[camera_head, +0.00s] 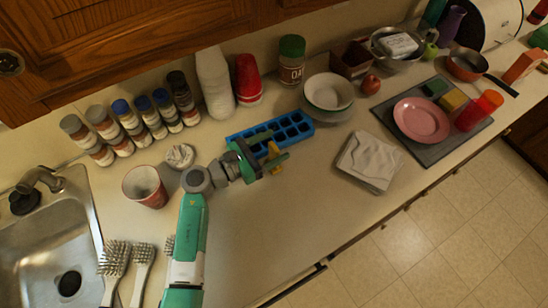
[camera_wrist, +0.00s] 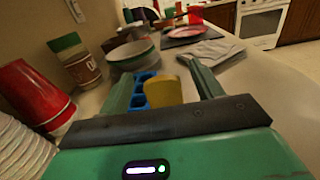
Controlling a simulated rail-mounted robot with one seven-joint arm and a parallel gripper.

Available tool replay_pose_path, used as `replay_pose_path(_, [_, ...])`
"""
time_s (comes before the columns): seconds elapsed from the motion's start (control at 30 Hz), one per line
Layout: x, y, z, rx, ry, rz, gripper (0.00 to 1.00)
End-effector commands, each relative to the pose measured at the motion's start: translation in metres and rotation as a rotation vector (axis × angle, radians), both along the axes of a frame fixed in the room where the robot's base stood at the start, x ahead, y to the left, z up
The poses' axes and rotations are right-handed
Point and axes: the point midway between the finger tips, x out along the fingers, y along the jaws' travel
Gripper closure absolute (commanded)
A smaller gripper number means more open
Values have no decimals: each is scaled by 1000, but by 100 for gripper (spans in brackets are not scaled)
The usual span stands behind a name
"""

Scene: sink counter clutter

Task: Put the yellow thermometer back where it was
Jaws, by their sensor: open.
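The yellow thermometer (camera_head: 274,150) is at my gripper (camera_head: 268,160), by the front edge of the blue compartment tray (camera_head: 295,128). In the wrist view the yellow thermometer (camera_wrist: 163,91) stands between the two green fingers of my gripper (camera_wrist: 160,76). The fingers are spread wide, with a gap on the right side of it; contact on the left is hard to tell. The blue tray (camera_wrist: 140,97) shows behind it, partly hidden. I cannot tell whether the thermometer's lower end rests on the counter or on the tray.
White bowls (camera_head: 328,92) and an oats jar (camera_head: 291,60) stand behind the tray. A folded cloth (camera_head: 370,160) lies to the right. Red cups (camera_head: 248,78) and stacked white cups (camera_head: 214,80) stand behind left.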

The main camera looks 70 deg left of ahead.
Motion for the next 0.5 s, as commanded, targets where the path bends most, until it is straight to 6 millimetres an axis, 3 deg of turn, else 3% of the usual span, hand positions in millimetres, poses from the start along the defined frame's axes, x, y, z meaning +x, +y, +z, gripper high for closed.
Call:
replay_pose_path(0.3, [9,1,0,1,0,0,36])
replay_pose_path(0.5, [8,1,0,1,0,0,76])
